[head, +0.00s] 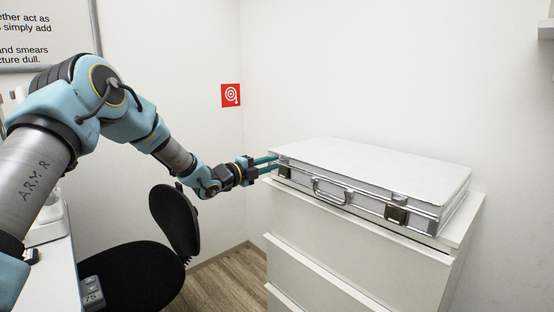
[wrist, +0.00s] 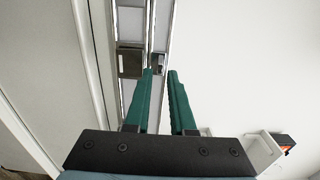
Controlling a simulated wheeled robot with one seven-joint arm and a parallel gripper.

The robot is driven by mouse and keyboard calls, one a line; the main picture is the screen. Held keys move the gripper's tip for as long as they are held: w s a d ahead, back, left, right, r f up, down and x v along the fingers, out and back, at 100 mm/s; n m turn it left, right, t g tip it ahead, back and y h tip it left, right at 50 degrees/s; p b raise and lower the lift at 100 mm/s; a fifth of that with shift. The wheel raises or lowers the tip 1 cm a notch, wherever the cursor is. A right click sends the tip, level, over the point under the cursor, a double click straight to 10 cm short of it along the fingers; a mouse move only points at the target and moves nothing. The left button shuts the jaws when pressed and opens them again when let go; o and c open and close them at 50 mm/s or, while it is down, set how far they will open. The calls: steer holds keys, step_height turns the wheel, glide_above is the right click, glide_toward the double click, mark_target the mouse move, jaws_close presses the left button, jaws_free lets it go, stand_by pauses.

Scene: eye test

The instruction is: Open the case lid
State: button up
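The silver-edged white case (head: 370,200) lies flat on a white drawer unit, its lid (head: 380,165) down. A handle (head: 330,191) and two latches, left (head: 285,171) and right (head: 397,215), are on its front. My gripper (head: 278,162) is at the case's left front corner, by the left latch, one finger above the other. In the wrist view my gripper (wrist: 160,72) has its green fingers apart with nothing held between them. I cannot tell whether the fingers touch the case.
The white drawer unit (head: 345,250) carries the case, with a narrow bare strip at its right. A black chair (head: 172,220) stands left of it, below my arm. A desk edge (head: 50,270) is at far left. Walls close in behind the case.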

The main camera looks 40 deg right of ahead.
steer(key=shift+d, duration=1.3)
steer(key=shift+c, duration=0.3)
jaws_close()
